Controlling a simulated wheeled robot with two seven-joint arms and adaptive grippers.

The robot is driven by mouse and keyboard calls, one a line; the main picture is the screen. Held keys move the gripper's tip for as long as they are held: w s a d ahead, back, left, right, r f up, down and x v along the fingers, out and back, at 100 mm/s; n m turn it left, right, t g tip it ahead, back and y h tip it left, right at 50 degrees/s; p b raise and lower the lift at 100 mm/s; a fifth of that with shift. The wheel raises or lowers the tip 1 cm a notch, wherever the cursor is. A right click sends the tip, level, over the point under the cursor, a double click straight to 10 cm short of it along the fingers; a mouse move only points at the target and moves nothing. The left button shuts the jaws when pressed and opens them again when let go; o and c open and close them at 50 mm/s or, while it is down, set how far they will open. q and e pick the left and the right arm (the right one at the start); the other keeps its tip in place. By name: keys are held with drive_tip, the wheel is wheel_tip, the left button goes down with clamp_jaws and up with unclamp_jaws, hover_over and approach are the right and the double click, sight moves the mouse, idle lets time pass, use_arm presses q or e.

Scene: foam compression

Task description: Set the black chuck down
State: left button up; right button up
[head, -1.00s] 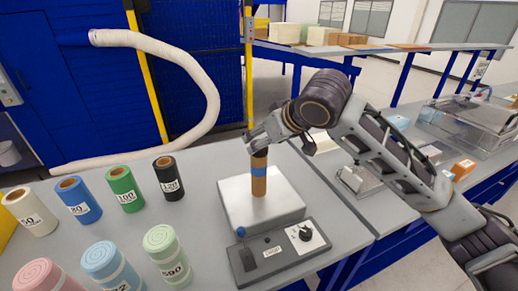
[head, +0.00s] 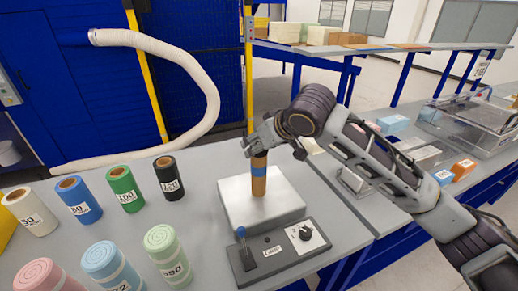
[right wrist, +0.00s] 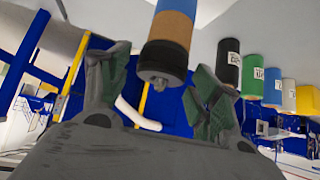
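A brown post with a blue band (head: 259,183) stands upright on a pale square block (head: 235,212). In the right wrist view a short black chuck (right wrist: 164,60) sits at the free end of this post, beyond the blue band (right wrist: 168,5). My right gripper (head: 257,142) is at the top of the post, its fingers apart on either side of the chuck. In the wrist view a gap shows between the chuck and each finger. In the head view the fingers mostly hide the chuck. My left gripper is in neither view.
A panel with a blue-knobbed lever (head: 241,232) and dial stands in front of the block. Left stand white (head: 29,207), blue (head: 77,198), green (head: 124,189) and black (head: 169,178) rolls, with pastel rolls (head: 168,255) nearer. A second table is at right.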

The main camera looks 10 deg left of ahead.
drive_tip(key=c, duration=0.9)
